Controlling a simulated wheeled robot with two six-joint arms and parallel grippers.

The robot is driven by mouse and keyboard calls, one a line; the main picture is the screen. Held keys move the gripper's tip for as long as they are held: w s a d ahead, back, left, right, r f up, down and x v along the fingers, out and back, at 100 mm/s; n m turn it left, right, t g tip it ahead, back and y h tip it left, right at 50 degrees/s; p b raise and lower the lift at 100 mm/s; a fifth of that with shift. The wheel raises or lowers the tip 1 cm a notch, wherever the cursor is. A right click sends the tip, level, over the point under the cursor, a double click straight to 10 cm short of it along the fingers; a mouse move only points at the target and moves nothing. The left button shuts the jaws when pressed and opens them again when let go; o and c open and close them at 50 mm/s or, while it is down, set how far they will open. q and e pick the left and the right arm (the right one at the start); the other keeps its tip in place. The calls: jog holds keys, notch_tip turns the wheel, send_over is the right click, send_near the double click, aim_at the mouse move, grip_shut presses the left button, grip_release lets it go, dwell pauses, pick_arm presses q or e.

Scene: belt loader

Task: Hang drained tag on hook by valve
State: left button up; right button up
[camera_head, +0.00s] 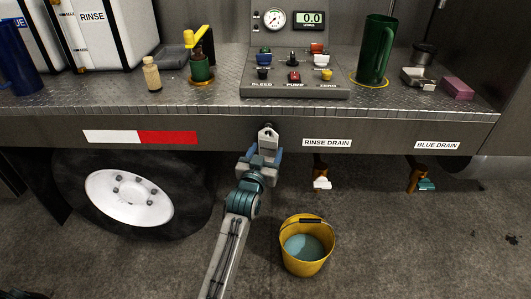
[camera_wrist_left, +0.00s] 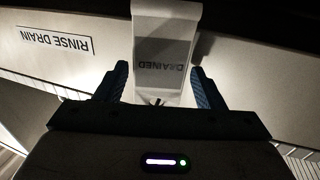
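The white drained tag (camera_wrist_left: 163,68) shows in the left wrist view, its lettering upside down there. It is between and beyond the fingertips of my left gripper (camera_wrist_left: 160,85), which stand apart with gaps beside the tag. A small dark peg-like mark (camera_wrist_left: 157,101) shows at the tag's near end; I cannot tell whether it is the hook or whether the tag hangs on it. In the head view my left gripper (camera_head: 265,155) is at the truck's side panel, with the pale tag (camera_head: 267,137) just above it. The rinse drain valve (camera_head: 320,172) is to its right.
The "RINSE DRAIN" label (camera_head: 327,143) is right of the gripper. The blue drain valve (camera_head: 419,177) is further right. A yellow bucket (camera_head: 307,262) with liquid stands on the floor below. A wheel (camera_head: 131,198) is at the left. The metal deck (camera_head: 215,97) overhangs the panel.

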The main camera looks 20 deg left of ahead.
pick_arm(q)
jog(key=shift+o, duration=1.3)
